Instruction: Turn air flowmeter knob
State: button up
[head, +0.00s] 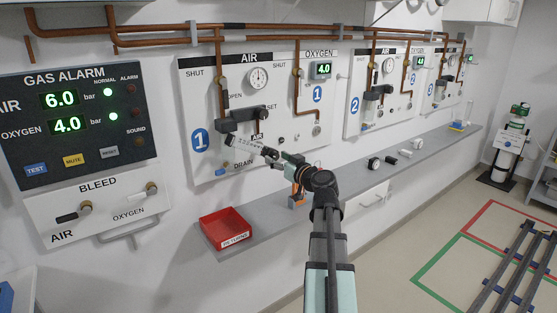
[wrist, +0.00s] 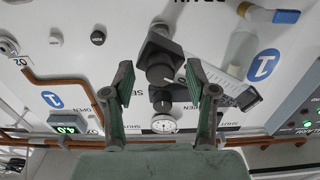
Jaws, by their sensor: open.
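My gripper (head: 277,156) is at the left ventilator panel marked 1, in front of the lower part of its AIR side. In the wrist view my gripper (wrist: 159,70) is open, with its two green fingers well apart and nothing held. The air flowmeter shows as a pale tilted tube with scale marks (head: 243,144), just left of my gripper. In the wrist view its scale (wrist: 236,72) is right of the right finger.
A grey shelf (head: 262,212) runs below the panels, with a red returns tray (head: 227,229) at its left end. A pressure gauge (head: 259,78) and copper pipes are above. The GAS ALARM box (head: 80,125) is at the left. Small fittings (head: 391,160) lie further along the shelf.

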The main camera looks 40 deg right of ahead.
jog(key=shift+c, duration=0.4)
grip_shut()
jog(key=m+b, duration=0.1)
jog(key=m, duration=0.9)
jog(key=shift+r, duration=0.1)
jog(key=m+p, duration=0.3)
jog(key=m, duration=0.3)
jog(key=shift+r, duration=0.15)
jog(key=m+p, duration=0.2)
jog(key=m, duration=0.3)
jog(key=shift+p, duration=0.4)
jog(key=shift+m, duration=0.3)
